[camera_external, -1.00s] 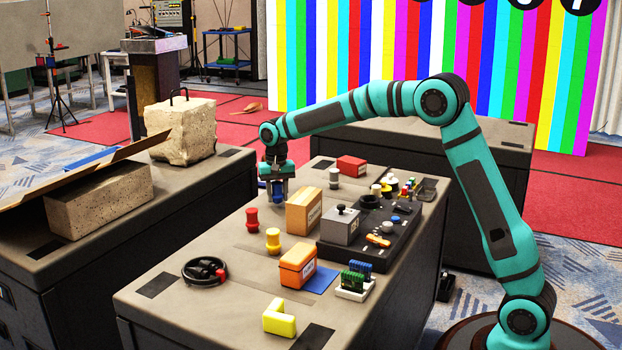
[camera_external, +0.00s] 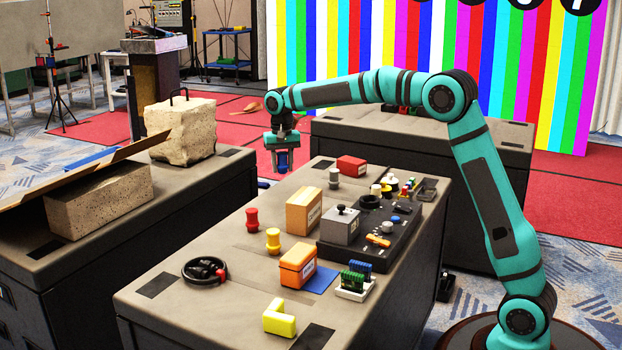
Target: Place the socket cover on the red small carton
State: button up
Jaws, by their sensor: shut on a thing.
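My gripper (camera_external: 282,168) points down above the far left end of the middle table. It is shut on a small blue piece (camera_external: 282,160), which looks like the socket cover; the fingers hide part of it. The piece is lifted clear of the table top. The red small carton (camera_external: 352,166) lies flat near the far edge of the same table, to the right of my gripper and apart from it. Its top looks bare.
An orange-brown carton (camera_external: 303,211), a grey box with a knob (camera_external: 340,226) and a dark panel with small parts (camera_external: 372,250) stand nearer. A grey cylinder (camera_external: 334,178) stands just left of the red carton. Red (camera_external: 252,219) and yellow (camera_external: 273,241) pieces stand at left.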

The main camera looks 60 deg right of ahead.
jog(key=s+d+r, duration=0.1)
jog(key=d, duration=0.8)
jog(key=s+d+r, duration=0.2)
jog(key=d, duration=0.7)
jog(key=r, duration=0.2)
send_over(351, 160)
jog(key=shift+n, duration=0.3)
jog(key=shift+d+f, duration=0.15)
jog(key=shift+f, duration=2.3)
jog(key=shift+d+f, duration=0.1)
jog(key=shift+f, duration=2.35)
jog(key=shift+f, duration=0.1)
jog(key=o, duration=1)
jog(key=shift+c, duration=0.2)
notch_tip(351, 160, up, 12)
